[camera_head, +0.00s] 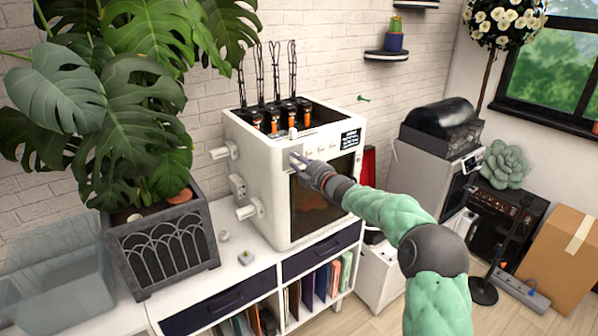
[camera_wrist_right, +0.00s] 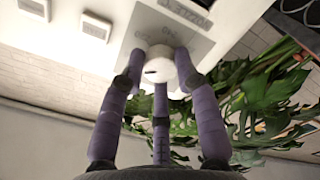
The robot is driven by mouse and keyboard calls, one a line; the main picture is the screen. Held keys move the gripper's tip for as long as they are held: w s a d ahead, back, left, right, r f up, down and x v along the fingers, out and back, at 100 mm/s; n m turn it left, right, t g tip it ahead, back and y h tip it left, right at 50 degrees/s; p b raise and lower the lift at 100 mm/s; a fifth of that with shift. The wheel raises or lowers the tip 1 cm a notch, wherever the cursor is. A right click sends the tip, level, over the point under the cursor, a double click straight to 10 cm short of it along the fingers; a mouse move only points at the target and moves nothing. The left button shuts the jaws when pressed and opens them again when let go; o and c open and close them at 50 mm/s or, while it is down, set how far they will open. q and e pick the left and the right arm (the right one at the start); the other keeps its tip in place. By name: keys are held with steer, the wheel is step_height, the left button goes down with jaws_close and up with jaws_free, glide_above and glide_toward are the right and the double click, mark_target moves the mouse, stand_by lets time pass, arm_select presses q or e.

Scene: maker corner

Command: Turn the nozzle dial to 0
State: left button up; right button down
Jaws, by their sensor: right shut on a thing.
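The white printer-like machine (camera_head: 240,150) stands on the white cabinet. My right gripper (camera_head: 303,163) reaches the upper left of its front from the right. In the right wrist view, the purple fingers of my right gripper (camera_wrist_right: 163,85) close around the round white nozzle dial (camera_wrist_right: 159,68). A short dark mark shows on the dial's face, toward the left of the picture. Behind the dial is a grey label panel (camera_wrist_right: 200,45) with upside-down lettering starting "NOZZLE"; its numbers are partly hidden by the fingers and dial. The head view hides most of the dial behind the gripper. My left gripper is not in view.
A potted plant (camera_head: 160,240) with large leaves stands left of the machine, beside a clear bin (camera_head: 60,270). Spool holders (camera_head: 222,152) stick out from the machine's left side. Small parts (camera_head: 245,258) lie on the cabinet top. A cardboard box (camera_head: 562,262) stands at the right.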

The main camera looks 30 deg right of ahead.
steer(key=n+b, duration=0.1)
steer(key=n, duration=0.1)
steer(key=n+b, duration=0.1)
steer(key=b, duration=0.1)
steer(key=shift+f+n, duration=0.4)
steer(key=n+b, duration=0.2)
steer(key=n, duration=0.1)
steer(key=shift+n+b, duration=0.3)
steer(key=shift+b, duration=0.05)
steer(key=shift+d+r+n+b, duration=0.1)
steer(key=shift+r+n+b, duration=0.1)
steer(key=shift+n+b, duration=0.8)
steer(key=shift+r+n+b, duration=0.2)
steer(key=shift+n+b, duration=0.25)
steer(key=shift+n, duration=0.95)
steer(key=shift+r, duration=0.1)
steer(key=c, duration=0.9)
jaws_free()
steer(key=s+d, duration=0.1)
steer(key=s, duration=1.1)
